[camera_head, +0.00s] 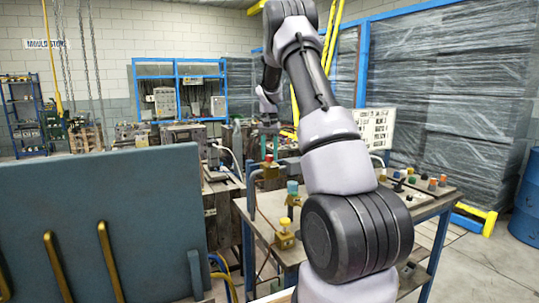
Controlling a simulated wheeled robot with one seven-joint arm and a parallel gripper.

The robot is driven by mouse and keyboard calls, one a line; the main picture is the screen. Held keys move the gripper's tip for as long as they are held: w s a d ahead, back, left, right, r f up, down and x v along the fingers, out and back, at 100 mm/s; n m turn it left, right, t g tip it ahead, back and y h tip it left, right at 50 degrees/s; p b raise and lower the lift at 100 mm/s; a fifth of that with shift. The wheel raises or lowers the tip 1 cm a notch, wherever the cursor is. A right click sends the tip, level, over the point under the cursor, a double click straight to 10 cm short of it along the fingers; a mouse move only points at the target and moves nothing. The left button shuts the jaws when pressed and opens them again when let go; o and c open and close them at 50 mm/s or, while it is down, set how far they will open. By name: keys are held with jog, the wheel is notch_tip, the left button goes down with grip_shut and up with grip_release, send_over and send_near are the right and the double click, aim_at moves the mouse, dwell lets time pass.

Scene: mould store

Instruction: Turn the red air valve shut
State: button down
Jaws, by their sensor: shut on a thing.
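The red air valve (269,159) is a small red knob on a brass-coloured body (270,172), at the far left corner of a blue-framed bench. My gripper (269,148) comes down on it from above. Its fingers are shut on the red knob. The contact is small and far off in this view, so the exact turn of the knob cannot be told. A valve with a teal knob (292,187) and one with a yellow knob (285,223) stand nearer along the same left edge.
The bench (265,224) also bears several small coloured knobs (432,184) at the right and an upright white board (375,128). A large grey-blue panel (110,215) fills the left foreground. A blue drum (526,205) stands far right. My arm hides the bench's middle.

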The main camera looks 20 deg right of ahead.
aim_at(269, 156)
jog(key=shift+m, duration=0.7)
jog(key=shift+c, duration=2.2)
grip_release()
notch_tip(269, 156, up, 11)
